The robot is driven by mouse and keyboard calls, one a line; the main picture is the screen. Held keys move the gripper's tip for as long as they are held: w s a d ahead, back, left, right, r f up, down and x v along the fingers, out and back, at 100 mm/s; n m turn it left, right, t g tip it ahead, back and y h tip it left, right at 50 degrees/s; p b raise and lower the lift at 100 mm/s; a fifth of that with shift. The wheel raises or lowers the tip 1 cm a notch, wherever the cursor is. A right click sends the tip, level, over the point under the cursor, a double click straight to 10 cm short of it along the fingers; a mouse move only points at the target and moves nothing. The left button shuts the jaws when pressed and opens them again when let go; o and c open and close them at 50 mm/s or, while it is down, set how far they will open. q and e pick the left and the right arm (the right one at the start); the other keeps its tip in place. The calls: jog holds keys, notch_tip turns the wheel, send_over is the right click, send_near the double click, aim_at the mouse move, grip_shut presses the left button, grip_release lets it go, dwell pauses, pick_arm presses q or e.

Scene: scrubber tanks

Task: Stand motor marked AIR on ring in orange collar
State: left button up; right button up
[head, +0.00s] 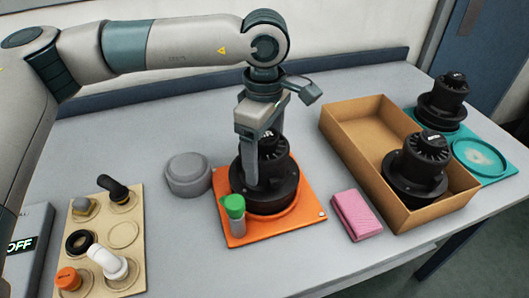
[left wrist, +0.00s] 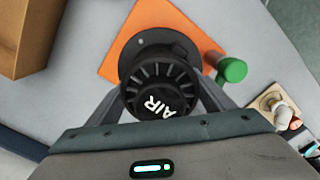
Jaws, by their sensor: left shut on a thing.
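The black motor (head: 265,185) stands over the orange collar mat (head: 238,235) in the head view. In the left wrist view the motor (left wrist: 160,88) shows the white letters AIR on its top. My left gripper (head: 260,165) comes down from above and is shut on the motor, its fingers on either side of the upper body. The orange mat (left wrist: 125,50) lies under the motor in the left wrist view. The motor looks upright and its flange lies over the ring; the ring is mostly hidden, so I cannot tell whether it is fully seated. My right gripper is not in view.
A grey lidded tub (head: 188,174) is left, a pink cloth (head: 356,214) right. A cardboard box (head: 358,150) holds another motor (head: 416,168); a third (head: 443,103) stands on a teal mat (head: 485,165). A beige parts board (head: 130,205) lies left.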

pick_arm(q)
jog(key=shift+r, duration=0.1)
jog(key=o, duration=2.1)
jog(key=shift+o, duration=0.6)
jog(key=shift+r+p, duration=1)
jog(key=shift+r, duration=2.45)
